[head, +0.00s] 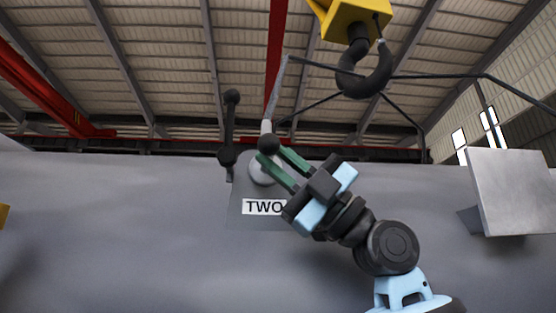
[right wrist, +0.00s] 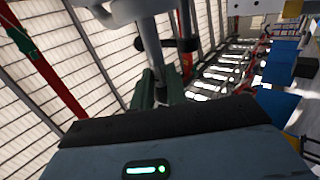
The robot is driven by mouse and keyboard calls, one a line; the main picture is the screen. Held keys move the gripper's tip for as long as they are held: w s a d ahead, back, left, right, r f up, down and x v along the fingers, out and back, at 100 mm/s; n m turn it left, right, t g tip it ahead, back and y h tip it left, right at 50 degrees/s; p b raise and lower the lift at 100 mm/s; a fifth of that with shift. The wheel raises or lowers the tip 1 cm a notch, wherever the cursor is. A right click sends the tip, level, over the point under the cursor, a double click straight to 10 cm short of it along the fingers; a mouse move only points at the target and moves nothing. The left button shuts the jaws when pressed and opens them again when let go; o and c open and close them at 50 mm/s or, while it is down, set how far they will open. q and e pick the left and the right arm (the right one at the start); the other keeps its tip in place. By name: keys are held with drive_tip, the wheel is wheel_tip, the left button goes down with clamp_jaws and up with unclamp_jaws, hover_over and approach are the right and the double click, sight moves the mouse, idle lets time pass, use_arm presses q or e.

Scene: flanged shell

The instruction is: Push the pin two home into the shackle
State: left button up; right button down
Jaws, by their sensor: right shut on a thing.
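A grey plate with the label TWO (head: 263,207) stands up from the grey shell, with a pale round boss (head: 258,174) above the label. My right gripper (head: 275,163) comes in from the lower right, its green fingers beside the boss. It is shut; in the right wrist view its fingers (right wrist: 161,90) close around a grey rod (right wrist: 152,45), which looks like pin two and runs up to a pale grey part (right wrist: 120,10). Dark shackle-like parts with round ends (head: 228,153) show left of the fingers. How deep the pin sits is hidden. My left gripper is not in view.
A dark crane hook (head: 365,75) under a yellow block (head: 352,18) hangs above right, with thin dark sling lines spreading from it. A pale metal plate (head: 510,190) stands at the right. The shell surface (head: 110,220) left of the label is clear.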

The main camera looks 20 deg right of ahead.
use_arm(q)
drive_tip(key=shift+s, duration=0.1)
use_arm(e)
drive_tip(key=shift+w, duration=0.15)
drive_tip(key=c, duration=1.4)
unclamp_jaws()
drive_tip(key=shift+o, duration=0.4)
drive_tip(key=shift+f, duration=0.1)
